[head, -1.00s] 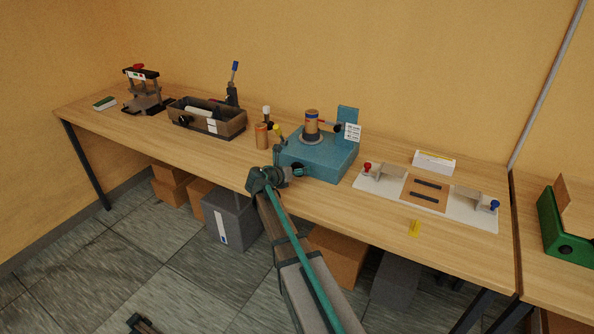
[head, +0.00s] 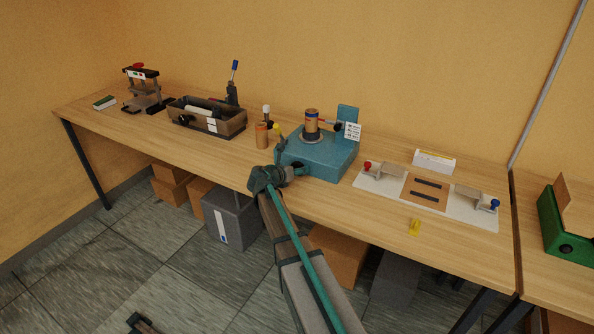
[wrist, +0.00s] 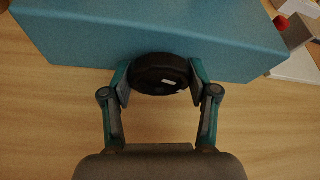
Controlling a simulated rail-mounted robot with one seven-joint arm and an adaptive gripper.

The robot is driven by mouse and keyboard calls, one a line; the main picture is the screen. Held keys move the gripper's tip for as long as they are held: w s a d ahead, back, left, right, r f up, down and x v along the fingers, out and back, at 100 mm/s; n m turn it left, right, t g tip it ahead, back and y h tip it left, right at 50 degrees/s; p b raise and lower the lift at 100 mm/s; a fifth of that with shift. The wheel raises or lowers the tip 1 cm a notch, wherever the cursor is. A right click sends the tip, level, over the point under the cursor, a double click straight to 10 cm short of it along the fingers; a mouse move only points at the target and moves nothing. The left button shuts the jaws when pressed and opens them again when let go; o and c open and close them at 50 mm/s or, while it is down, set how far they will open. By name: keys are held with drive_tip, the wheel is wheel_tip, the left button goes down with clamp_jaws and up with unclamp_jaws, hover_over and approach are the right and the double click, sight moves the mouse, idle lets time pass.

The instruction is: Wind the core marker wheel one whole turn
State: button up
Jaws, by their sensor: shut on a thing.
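The core marker is a blue box (head: 325,160) on the table, with an orange and dark core (head: 311,122) standing on its top. Its black wheel (wrist: 160,74) sits on the box's front face in the wrist view. My gripper (wrist: 160,82) is shut on the wheel, one finger on each side of the rim. A small white mark shows on the wheel's right part. In the head view my gripper (head: 297,170) is at the box's front side, and my arm partly hides the box's left side and the wheel.
An orange cylinder (head: 262,135) and small bottles stand left of the box. The table front is bare.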

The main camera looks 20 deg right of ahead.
drive_tip(key=m+t+y+b, duration=0.1)
drive_tip(key=m+t+b, duration=0.1)
drive_tip(key=m, duration=0.1)
drive_tip(key=shift+s+f, duration=0.1)
drive_tip(key=shift+f, duration=0.05)
drive_tip(key=shift+m+t+y+b, duration=0.5)
drive_tip(key=shift+m+t+b, duration=0.1)
drive_tip(key=shift+m+b, duration=0.6)
drive_tip(key=o, duration=1.2)
drive_tip(key=shift+c, duration=0.2)
drive_tip(key=v, duration=1.2)
drive_tip(key=shift+d, duration=0.15)
